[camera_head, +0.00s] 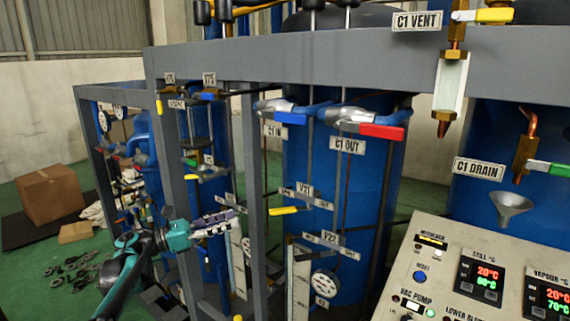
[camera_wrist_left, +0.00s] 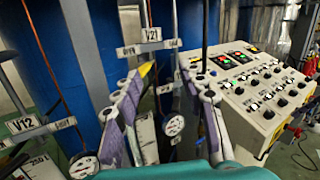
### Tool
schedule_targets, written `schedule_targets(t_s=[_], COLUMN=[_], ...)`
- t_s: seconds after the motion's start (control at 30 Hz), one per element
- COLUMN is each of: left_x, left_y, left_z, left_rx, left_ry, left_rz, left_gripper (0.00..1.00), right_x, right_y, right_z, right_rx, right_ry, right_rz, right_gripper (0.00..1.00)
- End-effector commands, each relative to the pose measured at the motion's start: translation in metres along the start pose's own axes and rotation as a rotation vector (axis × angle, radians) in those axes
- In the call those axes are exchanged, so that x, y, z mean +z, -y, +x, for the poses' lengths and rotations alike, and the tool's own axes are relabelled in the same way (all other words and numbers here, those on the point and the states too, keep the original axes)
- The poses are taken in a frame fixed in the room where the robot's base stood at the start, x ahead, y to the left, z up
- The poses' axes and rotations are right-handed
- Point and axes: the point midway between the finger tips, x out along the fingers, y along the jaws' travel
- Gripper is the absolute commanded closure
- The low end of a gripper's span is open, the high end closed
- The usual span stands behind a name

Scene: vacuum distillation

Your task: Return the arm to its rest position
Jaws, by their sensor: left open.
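My left gripper (camera_head: 214,224) is at the lower left of the head view, in front of the grey frame's posts. Its teal and dark arm comes in from the lower left. In the left wrist view the gripper (camera_wrist_left: 165,100) shows two spread fingers with nothing between them. The V21 valve with its yellow handle (camera_head: 284,210) is on the rig to the right of the gripper; its label (camera_wrist_left: 151,35) shows beyond the fingers in the wrist view. My right gripper is in neither view.
The grey frame (camera_head: 300,62) and blue tanks (camera_head: 335,180) stand close by. Blue (camera_head: 291,118) and red (camera_head: 382,131) valve handles stick out. The control panel (camera_head: 455,225) is at the lower right. A cardboard box (camera_head: 50,194) and loose parts lie on the green floor at left.

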Motion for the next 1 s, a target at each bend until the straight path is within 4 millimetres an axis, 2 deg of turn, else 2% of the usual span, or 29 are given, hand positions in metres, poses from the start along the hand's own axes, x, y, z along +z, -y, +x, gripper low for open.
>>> schedule_targets(t_s=[0.2,0.37,0.47,0.57,0.67,0.7,0.77,0.8,0.87,1.0], left_x=[0.032,0.057,0.063,0.048,0.003,-0.023,-0.064,-0.092,-0.134,-0.232], left_y=[-0.005,-0.008,-0.008,-0.003,0.008,0.016,0.030,0.041,0.058,0.106], left_z=[0.010,0.005,-0.011,-0.043,-0.084,-0.101,-0.122,-0.134,-0.148,-0.172], left_rx=[0.162,0.314,0.429,0.558,0.675,0.719,0.778,0.814,0.866,0.991], left_ry=[0.159,0.346,0.518,0.743,0.980,1.073,1.197,1.270,1.368,1.563], left_rz=[-0.154,-0.351,-0.549,-0.826,-1.143,-1.275,-1.457,-1.565,-1.717,-2.031], left_gripper=[0.59,0.59,0.59,0.59,0.59,0.59,0.59,0.59,0.59,0.59], right_x=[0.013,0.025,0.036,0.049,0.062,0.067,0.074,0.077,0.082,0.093], right_y=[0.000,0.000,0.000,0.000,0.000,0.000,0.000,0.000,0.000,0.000], right_z=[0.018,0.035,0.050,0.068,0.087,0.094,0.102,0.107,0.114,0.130], right_rx=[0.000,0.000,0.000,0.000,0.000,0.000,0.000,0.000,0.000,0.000], right_ry=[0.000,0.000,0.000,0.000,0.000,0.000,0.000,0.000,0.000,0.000], right_rz=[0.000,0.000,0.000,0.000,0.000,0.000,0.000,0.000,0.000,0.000], right_gripper=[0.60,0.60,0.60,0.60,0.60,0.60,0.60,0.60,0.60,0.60])
